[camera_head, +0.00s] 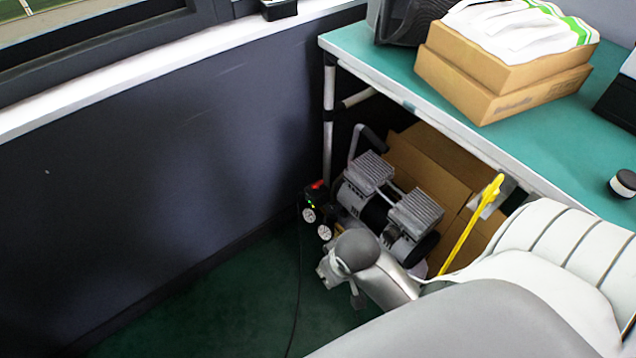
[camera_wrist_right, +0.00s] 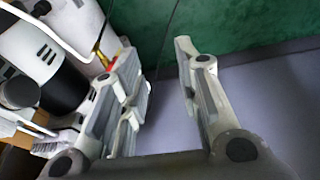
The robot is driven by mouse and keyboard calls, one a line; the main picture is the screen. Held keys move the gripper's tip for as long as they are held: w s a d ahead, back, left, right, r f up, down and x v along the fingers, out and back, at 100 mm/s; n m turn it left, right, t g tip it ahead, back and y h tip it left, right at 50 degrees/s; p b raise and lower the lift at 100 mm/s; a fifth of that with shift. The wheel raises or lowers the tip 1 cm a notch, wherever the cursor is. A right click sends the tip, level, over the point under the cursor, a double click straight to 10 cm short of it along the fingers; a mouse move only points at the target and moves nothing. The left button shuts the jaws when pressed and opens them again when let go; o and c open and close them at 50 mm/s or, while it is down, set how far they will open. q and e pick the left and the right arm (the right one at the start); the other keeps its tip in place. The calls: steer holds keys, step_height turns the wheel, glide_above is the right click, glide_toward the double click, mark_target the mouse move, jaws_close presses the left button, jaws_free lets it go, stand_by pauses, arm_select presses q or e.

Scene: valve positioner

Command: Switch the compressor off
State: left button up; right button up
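The compressor (camera_head: 385,205) is a grey and black machine with two finned heads, standing on the floor under the table. At its left end is a small black switch box (camera_head: 315,198) with a red switch (camera_head: 317,185) on top, a green light and two round gauges below. My right gripper (camera_head: 338,280) is in front of and below the gauges, apart from the switch. In the right wrist view the gripper (camera_wrist_right: 158,55) is open and empty, with the compressor (camera_wrist_right: 45,65) to its left. Part of the switch area there is hidden behind a finger. My left gripper is not in view.
A green-topped table (camera_head: 450,112) stands over the compressor, bearing cardboard boxes (camera_head: 500,85). More cardboard (camera_head: 430,170) is behind the compressor. A yellow rod-like object (camera_head: 470,225) stands to its right. A dark wall (camera_head: 150,170) is at left. Green floor (camera_head: 230,315) is open in front.

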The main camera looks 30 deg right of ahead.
steer(key=w+d+f+m, duration=0.3)
steer(key=w+d, duration=0.1)
steer(key=w, duration=0.3)
step_height(320, 180, up, 3)
steer(key=m+g+b, duration=0.2)
steer(key=m+g, duration=0.1)
steer(key=m, duration=1.1)
glide_above(318, 182)
steer(key=shift+f, duration=0.2)
step_height(318, 182, down, 3)
steer(key=shift+f+b, duration=0.1)
steer(key=shift+b, duration=0.55)
step_height(318, 182, down, 4)
steer(key=shift+r+b, duration=0.1)
steer(key=shift+b, duration=1)
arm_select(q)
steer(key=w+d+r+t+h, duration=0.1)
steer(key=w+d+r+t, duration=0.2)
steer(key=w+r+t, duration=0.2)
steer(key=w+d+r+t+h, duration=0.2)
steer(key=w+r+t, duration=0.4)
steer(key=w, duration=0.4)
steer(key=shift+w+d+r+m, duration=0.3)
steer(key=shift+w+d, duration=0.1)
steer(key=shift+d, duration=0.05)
arm_select(e)
steer(key=shift+f, duration=0.25)
jaws_close()
